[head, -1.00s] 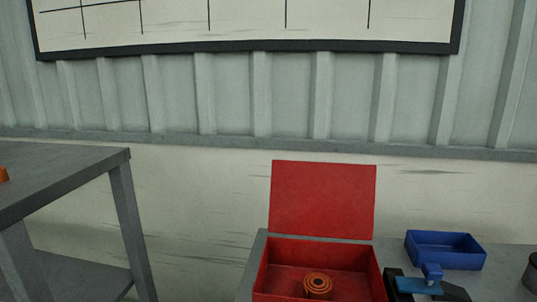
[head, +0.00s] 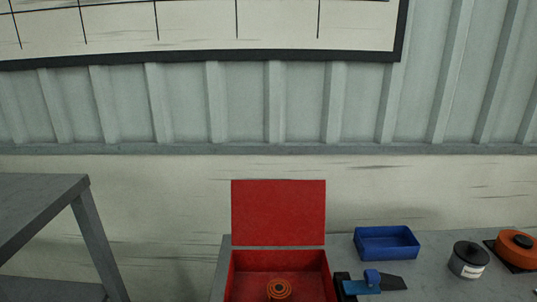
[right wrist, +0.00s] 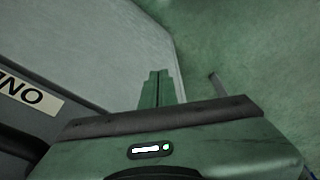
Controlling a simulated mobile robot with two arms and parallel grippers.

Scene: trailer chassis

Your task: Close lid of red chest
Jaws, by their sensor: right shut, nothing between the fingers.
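The red chest (head: 238,280) stands on a grey table at the bottom of the head view. Its lid (head: 278,212) is open and stands upright at the back. A round orange object (head: 279,289) lies inside the chest. The chest's front is cut off by the picture's lower edge. My right gripper (right wrist: 158,88) shows in the right wrist view with its two fingers together and empty. It is over a green floor, beside a grey surface, and the chest does not show there. My left gripper is in neither view.
A blue tray (head: 387,253), a blue and black tool (head: 372,281), a dark can (head: 468,259) and an orange round object (head: 516,246) stand right of the chest. Another grey table (head: 45,200) is at the left, with a gap between the tables.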

